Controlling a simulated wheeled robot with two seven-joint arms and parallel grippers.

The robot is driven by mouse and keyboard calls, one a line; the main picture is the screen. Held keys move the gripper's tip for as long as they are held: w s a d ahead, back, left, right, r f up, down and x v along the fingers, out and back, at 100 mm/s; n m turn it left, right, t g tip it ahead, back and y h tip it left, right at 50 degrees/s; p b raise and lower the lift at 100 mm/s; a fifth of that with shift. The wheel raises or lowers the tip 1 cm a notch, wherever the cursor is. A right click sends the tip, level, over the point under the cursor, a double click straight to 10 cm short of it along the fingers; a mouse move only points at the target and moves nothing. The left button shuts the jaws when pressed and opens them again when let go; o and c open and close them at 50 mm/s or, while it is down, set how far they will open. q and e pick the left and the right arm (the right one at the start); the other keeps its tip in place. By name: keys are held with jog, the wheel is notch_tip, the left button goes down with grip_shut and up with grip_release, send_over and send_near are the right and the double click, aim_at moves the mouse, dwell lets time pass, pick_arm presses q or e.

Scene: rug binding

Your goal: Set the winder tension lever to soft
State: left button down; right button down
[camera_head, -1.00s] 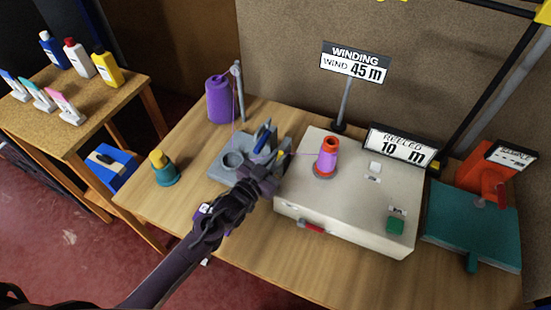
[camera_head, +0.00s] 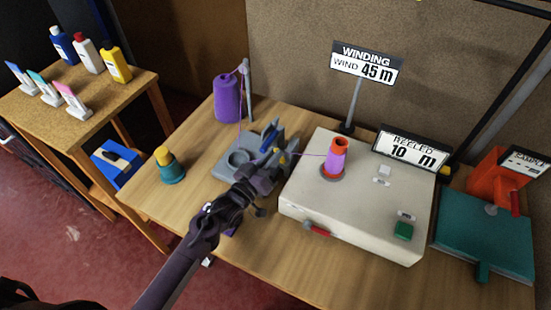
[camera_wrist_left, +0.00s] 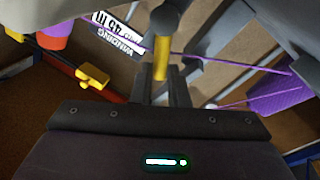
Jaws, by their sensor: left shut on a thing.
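The grey tension unit (camera_head: 238,158) stands on the table, with a round cup, upright grey blocks and a blue part (camera_head: 268,138). My left gripper (camera_head: 274,168) is at its front right. A small yellow piece (camera_head: 282,160) shows beside the fingers. In the left wrist view my left gripper (camera_wrist_left: 162,88) is shut on a yellow lever (camera_wrist_left: 161,62) with a grey round end. The fingers hide its lower part. Purple yarn runs past it. The lever's setting marks cannot be read. My right gripper is not in view.
The white winder box (camera_head: 355,200) stands at right, carrying an orange and purple cone (camera_head: 336,158). A purple yarn spool (camera_head: 227,98) stands behind the unit. Signs read "WIND 45 m" and "REELED 10 m".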

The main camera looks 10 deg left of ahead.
pick_arm(q)
jog(key=shift+w+a+f+n, duration=0.1)
jog(key=shift+a+f+n, duration=0.2)
jog(key=shift+n, duration=0.6)
jog(key=c, duration=1.4)
grip_release()
jog(key=shift+r, duration=0.15)
